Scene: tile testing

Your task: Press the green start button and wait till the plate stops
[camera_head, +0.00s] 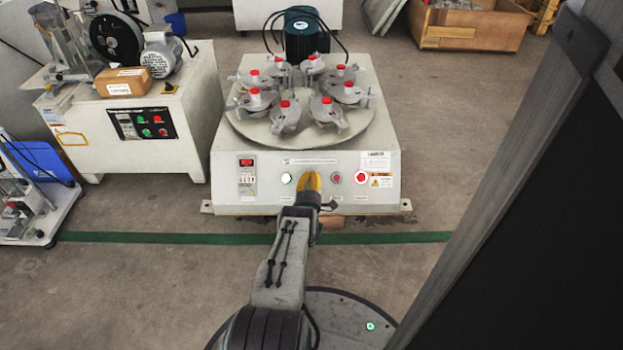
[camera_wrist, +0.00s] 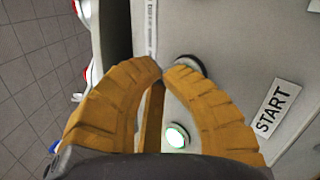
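The green start button (camera_head: 286,178) is a small round button, whitish with a green rim, on the left part of the white machine's front panel. In the wrist view the lit button (camera_wrist: 176,136) shows between my fingers, beside a START label (camera_wrist: 275,108). My gripper (camera_head: 312,180) has yellow-orange fingers and is in front of the panel, just right of the start button. In the wrist view its fingertips (camera_wrist: 164,69) meet or nearly meet, with nothing held. The round plate (camera_head: 300,118) lies on top of the machine; whether it turns cannot be told.
Several grey holders with red caps stand on the plate. A red button (camera_head: 336,177) and a red-lit button (camera_head: 361,178) are right of my gripper. A dark round button (camera_wrist: 188,64) is partly hidden behind my fingertip. Another white machine (camera_head: 150,150) stands at left.

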